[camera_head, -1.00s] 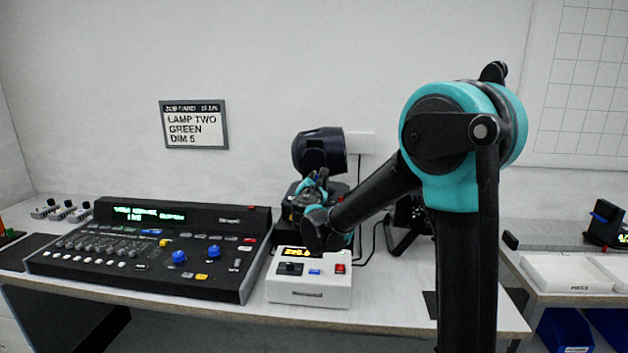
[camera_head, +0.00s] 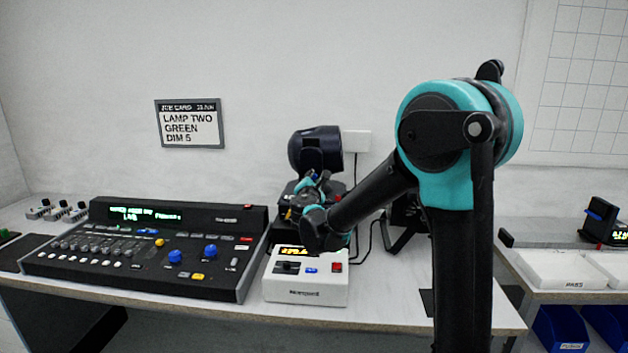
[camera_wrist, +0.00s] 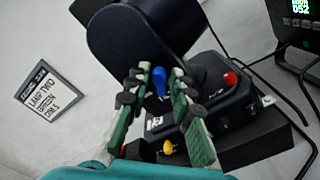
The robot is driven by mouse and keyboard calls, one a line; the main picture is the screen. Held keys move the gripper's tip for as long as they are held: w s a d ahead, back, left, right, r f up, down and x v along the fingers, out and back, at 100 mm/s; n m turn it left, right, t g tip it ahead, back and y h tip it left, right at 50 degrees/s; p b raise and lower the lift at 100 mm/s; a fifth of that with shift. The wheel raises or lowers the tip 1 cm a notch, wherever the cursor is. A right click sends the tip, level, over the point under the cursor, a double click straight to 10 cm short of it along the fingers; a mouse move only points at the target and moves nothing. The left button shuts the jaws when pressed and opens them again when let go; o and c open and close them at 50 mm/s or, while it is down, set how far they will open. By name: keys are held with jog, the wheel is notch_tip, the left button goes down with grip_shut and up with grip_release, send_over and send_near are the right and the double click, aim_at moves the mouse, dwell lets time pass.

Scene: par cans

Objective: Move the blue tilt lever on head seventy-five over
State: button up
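The black moving head (camera_head: 315,152) stands on its base at the back of the bench. In the wrist view its rounded black housing (camera_wrist: 135,35) fills the upper middle. The blue lever (camera_wrist: 158,80) stands upright below the housing. My gripper (camera_wrist: 160,76) is open, its green fingers with dark pads on either side of the blue lever. I cannot tell whether either finger touches it. In the head view my gripper (camera_head: 315,186) is small and partly hidden by my arm, in front of the moving head. A red knob (camera_wrist: 230,77) and a yellow knob (camera_wrist: 167,147) are nearby.
A lighting console (camera_head: 140,250) lies to the left. A white control box (camera_head: 305,287) sits in front of the moving head. Cables (camera_wrist: 300,110) run right of the base. A sign (camera_head: 189,124) hangs on the wall. White trays (camera_head: 560,270) stand at right.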

jog(key=shift+o, duration=1)
jog(key=s, duration=1.2)
jog(key=shift+a, duration=0.15)
